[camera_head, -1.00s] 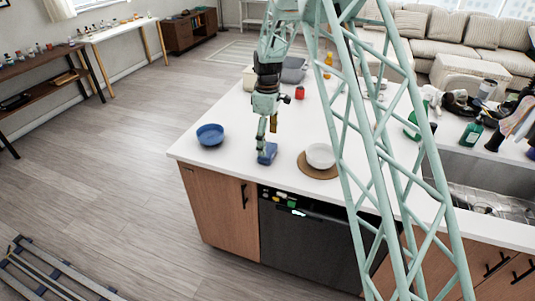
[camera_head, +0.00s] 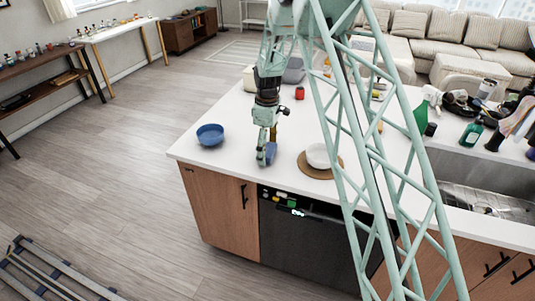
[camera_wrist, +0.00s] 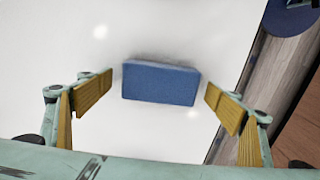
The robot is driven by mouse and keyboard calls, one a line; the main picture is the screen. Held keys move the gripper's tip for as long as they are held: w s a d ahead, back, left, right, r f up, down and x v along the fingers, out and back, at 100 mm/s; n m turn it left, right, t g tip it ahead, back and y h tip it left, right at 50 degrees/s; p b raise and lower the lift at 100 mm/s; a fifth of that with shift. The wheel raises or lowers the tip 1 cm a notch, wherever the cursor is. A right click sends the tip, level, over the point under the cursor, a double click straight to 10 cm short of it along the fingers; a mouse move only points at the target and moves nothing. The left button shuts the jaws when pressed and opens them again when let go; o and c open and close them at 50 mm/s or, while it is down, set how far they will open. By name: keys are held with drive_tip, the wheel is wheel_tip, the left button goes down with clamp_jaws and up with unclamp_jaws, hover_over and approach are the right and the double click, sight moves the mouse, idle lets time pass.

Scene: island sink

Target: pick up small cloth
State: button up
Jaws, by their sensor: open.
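The small cloth (camera_wrist: 160,83) is a blue, folded block lying on the white countertop in the wrist view. In the head view the cloth (camera_head: 268,153) is partly hidden behind my gripper. My gripper (camera_wrist: 160,102) is open, with one yellow-padded finger on each side of the cloth and a gap to it on both sides. In the head view my gripper (camera_head: 266,160) points down at the cloth near the counter's front edge. I cannot tell how far the fingertips are above the counter.
A blue bowl (camera_head: 210,134) stands to the left on the counter (camera_head: 225,158). A white bowl (camera_head: 318,156) on a round brown mat (camera_head: 309,171) stands close on the right. A red can (camera_head: 299,93) stands farther back. The sink (camera_head: 486,178) is at the right.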

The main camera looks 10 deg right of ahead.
sight(268, 149)
idle(0.5)
drive_tip(key=c, duration=1)
drive_tip(key=shift+o, duration=0.2)
drive_tip(key=shift+r, duration=0.1)
drive_tip(key=shift+r, duration=1.6)
drive_tip(key=s, duration=0.5)
drive_tip(key=s+r, duration=0.1)
drive_tip(key=s, duration=1)
drive_tip(key=shift+d+r+b, duration=0.25)
drive_tip(key=shift+d+b, duration=0.05)
drive_tip(key=shift+b, duration=0.1)
drive_tip(key=shift+o, duration=1.1)
drive_tip(key=shift+c, duration=0.7)
